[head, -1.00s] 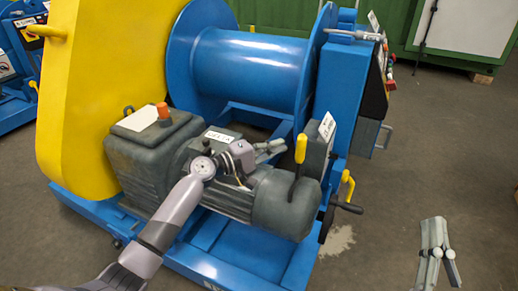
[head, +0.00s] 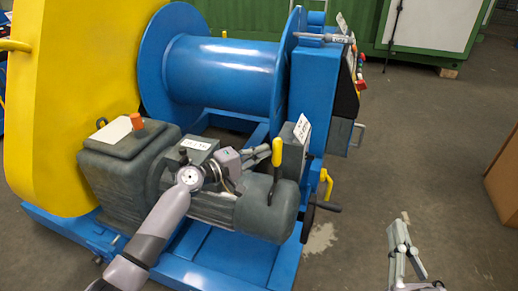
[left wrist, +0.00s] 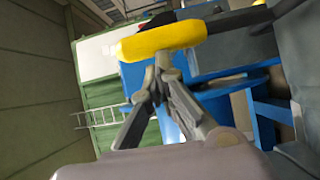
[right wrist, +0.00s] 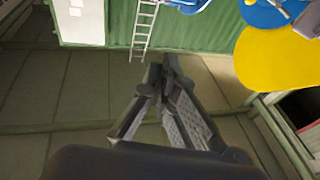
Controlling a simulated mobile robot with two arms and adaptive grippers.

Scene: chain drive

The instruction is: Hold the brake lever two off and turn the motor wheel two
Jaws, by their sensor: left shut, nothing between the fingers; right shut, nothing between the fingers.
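A brake lever with a yellow grip (head: 277,152) stands upright on the dark grey motor (head: 262,213). No label shows whether it is number two. My left gripper (head: 266,153) is shut and empty, its fingertips just left of the grip in the head view. In the left wrist view the yellow grip (left wrist: 163,41) lies across, just beyond the shut fingertips (left wrist: 160,72); contact cannot be told. A dark wheel with a crank handle (head: 328,207) sits at the motor's right end, seen nearly edge-on. My right gripper (head: 400,222) is shut and empty, apart to the right of the wheel.
A smaller yellow handle (head: 327,183) sits above the crank. A blue winch drum (head: 222,72) and yellow guard (head: 70,110) stand behind and left. A blue cabinet (head: 318,85) stands right of the drum. A brown box (head: 504,178) is at the right edge. Floor between is clear.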

